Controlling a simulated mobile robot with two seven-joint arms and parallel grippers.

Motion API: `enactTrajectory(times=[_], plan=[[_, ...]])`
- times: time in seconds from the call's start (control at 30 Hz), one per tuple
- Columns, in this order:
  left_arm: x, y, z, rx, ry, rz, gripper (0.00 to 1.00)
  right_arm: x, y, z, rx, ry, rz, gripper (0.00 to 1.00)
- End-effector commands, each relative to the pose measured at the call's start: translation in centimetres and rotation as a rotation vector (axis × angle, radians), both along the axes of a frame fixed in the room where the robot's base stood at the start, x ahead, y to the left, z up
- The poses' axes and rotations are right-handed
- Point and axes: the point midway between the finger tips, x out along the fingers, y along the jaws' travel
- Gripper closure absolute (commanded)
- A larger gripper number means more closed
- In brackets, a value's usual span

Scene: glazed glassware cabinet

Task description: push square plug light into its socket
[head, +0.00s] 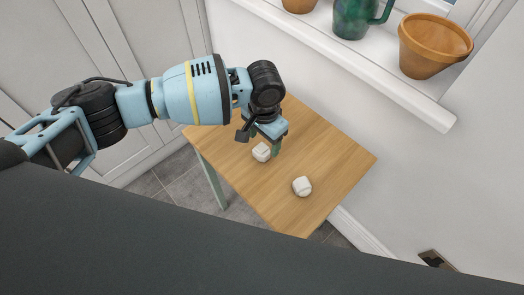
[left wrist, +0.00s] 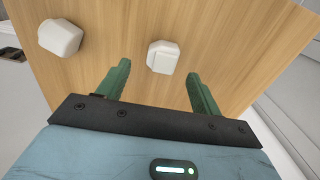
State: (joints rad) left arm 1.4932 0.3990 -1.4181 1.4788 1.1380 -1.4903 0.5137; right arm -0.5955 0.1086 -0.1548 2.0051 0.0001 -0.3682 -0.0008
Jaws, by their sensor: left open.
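Two small white plug lights lie on the wooden table. One plug light (head: 261,152) is by my left gripper (head: 266,143); the other plug light (head: 302,186) lies nearer the table's front right edge. Both look blocky, and I cannot tell surely which is the square one. In the left wrist view, the near plug light (left wrist: 162,57) shows between and beyond the green fingers of my left gripper (left wrist: 157,69), which are apart and empty. The other plug light (left wrist: 60,37) is to the left. A dark wall socket (head: 436,259) is low on the wall at right. My right gripper is out of view.
The small wooden table (head: 335,160) stands by the white wall, its surface otherwise clear. Above it, a windowsill (head: 345,58) holds a terracotta pot (head: 430,46), a green mug (head: 352,18) and another pot (head: 299,4). Grey cabinet doors (head: 125,40) are behind my left arm.

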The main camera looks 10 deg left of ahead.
Motion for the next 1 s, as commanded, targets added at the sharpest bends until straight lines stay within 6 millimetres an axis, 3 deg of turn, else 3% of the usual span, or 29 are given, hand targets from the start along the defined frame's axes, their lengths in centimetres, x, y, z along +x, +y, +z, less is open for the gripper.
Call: enactTrajectory(times=[0.17,0.5,0.9,1.0], plan=[[-0.1,0.1,-0.9,0.002,0.002,0.000,0.35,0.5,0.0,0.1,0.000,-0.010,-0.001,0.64],[-0.2,0.4,-5.0,0.001,0.003,0.000,0.35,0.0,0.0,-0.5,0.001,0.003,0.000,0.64],[-0.2,0.4,-5.2,0.001,0.001,0.001,0.35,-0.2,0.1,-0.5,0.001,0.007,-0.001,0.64],[-0.2,0.4,-5.2,0.001,0.001,0.001,0.48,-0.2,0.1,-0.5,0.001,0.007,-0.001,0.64]])
